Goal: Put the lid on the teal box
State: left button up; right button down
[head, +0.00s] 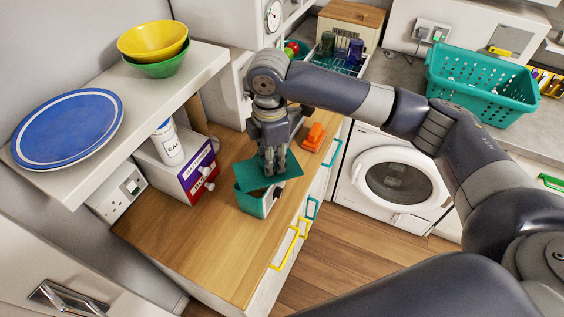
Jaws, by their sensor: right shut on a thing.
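Whether the lid touches the box cannot be told. My right gripper (275,165) points down from above and is shut on the lid; its fingertips partly hide the lid's middle. My left gripper is not in view.
An orange object (314,137) sits on the counter behind the lid. A shelf (75,188) with a blue plate (67,130) overhangs the left side. The front counter (215,255) is clear.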

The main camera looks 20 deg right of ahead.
jog(key=w+n+p, duration=0.1)
jog(key=n, duration=0.1)
jog(key=w+r+n, duration=0.1)
jog(key=w+a+n+p, duration=0.1)
jog(key=n, duration=0.1)
jog(key=shift+w+r+n+p, duration=0.2)
jog(key=shift+r+n+p, duration=0.05)
jog(key=shift+n+p, duration=0.1)
jog(key=shift+w+a+f+n+b, duration=0.1)
jog(key=shift+w+f+n+b, duration=0.15)
jog(key=shift+f+n+b, duration=0.6)
jog(key=shift+w+a+f+n+b, duration=0.1)
jog(key=shift+w+f+b, duration=0.3)
jog(key=shift+f, duration=0.8)
jog(key=shift+w+a+f+n+b, duration=0.1)
jog(key=shift+f+n+b, duration=0.4)
jog(key=shift+f+b, duration=0.45)
jog(key=shift+f, duration=0.1)
jog(key=shift+p, duration=1.05)
jog(key=shift+f+p, duration=0.15)
jog(key=shift+p, duration=0.15)
jog(key=shift+d+p, duration=0.1)
jog(key=shift+p, duration=0.25)
